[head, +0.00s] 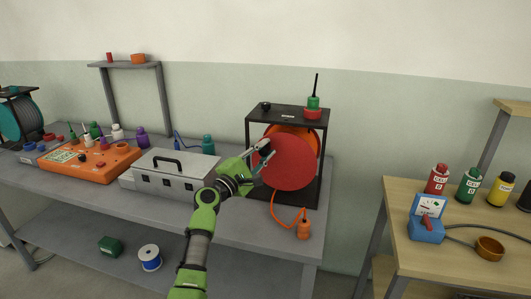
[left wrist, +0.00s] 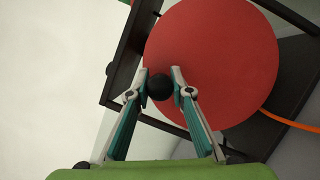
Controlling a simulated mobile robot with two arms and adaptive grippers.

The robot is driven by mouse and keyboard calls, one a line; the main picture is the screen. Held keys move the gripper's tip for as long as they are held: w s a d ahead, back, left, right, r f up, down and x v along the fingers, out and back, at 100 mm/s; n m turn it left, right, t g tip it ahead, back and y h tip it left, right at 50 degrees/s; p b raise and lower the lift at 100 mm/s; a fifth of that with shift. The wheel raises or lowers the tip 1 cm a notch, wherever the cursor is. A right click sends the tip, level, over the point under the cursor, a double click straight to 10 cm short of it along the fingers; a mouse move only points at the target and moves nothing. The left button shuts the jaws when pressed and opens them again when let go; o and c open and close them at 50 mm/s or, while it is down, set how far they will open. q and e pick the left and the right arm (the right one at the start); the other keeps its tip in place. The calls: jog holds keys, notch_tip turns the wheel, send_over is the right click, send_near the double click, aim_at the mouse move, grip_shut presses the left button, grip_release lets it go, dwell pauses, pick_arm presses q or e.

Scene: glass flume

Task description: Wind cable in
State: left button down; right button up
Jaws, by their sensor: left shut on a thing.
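The cable reel has a red disc (head: 290,162) in a black frame (head: 319,150) on the grey bench. The disc also fills much of the left wrist view (left wrist: 225,60). A black knob (left wrist: 160,87) sits at the disc's edge. My left gripper (head: 262,160) is shut on this knob, with a finger on each side of it in the left wrist view (left wrist: 161,84). An orange cable (head: 281,208) hangs out below the disc and ends in an orange plug (head: 304,230) near the bench's front edge. My right gripper is not in view.
A grey metal case (head: 172,172) and an orange panel (head: 90,162) stand left of the reel. Red and green items (head: 313,108) sit on the frame's top. A wooden table (head: 450,262) with bottles and a blue meter (head: 427,229) stands right, across a gap.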

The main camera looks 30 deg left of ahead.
pick_arm(q)
jog(key=shift+r, duration=0.25)
jog(key=c, duration=1.9)
grip_release()
jog(key=shift+o, duration=0.4)
jog(key=shift+w+f, duration=0.1)
jog(key=shift+f, duration=0.1)
jog(key=d+v, duration=0.1)
jog(key=v, duration=1.1)
jog(key=shift+a, duration=0.4)
